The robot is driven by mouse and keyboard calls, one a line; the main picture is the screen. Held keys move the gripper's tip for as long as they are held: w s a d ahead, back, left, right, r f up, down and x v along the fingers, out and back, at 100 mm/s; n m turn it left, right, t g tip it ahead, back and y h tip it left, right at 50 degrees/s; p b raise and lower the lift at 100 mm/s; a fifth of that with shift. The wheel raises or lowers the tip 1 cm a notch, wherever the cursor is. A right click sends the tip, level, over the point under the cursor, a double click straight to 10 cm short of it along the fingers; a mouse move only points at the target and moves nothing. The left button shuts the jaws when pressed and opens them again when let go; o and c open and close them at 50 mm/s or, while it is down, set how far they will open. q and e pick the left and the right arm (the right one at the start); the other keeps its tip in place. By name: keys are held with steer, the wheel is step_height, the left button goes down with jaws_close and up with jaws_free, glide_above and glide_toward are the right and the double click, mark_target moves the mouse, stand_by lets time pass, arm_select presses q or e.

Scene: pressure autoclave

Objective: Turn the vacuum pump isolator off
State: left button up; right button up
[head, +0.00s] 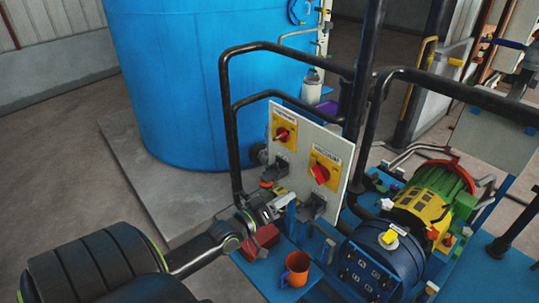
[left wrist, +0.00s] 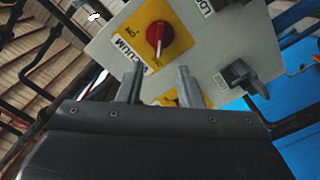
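The vacuum isolator (head: 320,173) is a red rotary knob on a yellow plate, on the right of a light grey panel (head: 290,160). In the left wrist view the red knob (left wrist: 159,36) shows beyond my fingers, with a tilted label that reads like VACUUM and an ON mark beside it. A second red-and-yellow isolator (head: 284,134) sits to its left in the head view. My left gripper (head: 287,202) is low in front of the panel. Its two fingers (left wrist: 160,84) are apart with nothing between them, and they appear clear of the knob. My right gripper is out of view.
Grey plug-like fittings (head: 313,206) sit below the isolators. Black handrails (head: 228,110) pass around the panel. An orange mug (head: 297,268) and a red box (head: 262,240) are below the left gripper. A blue tank (head: 190,90) stands behind; pump machinery (head: 425,200) is to the right.

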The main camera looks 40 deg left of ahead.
arm_select(q)
steer(key=shift+s+a, duration=0.2)
steer(key=shift+s, duration=2.1)
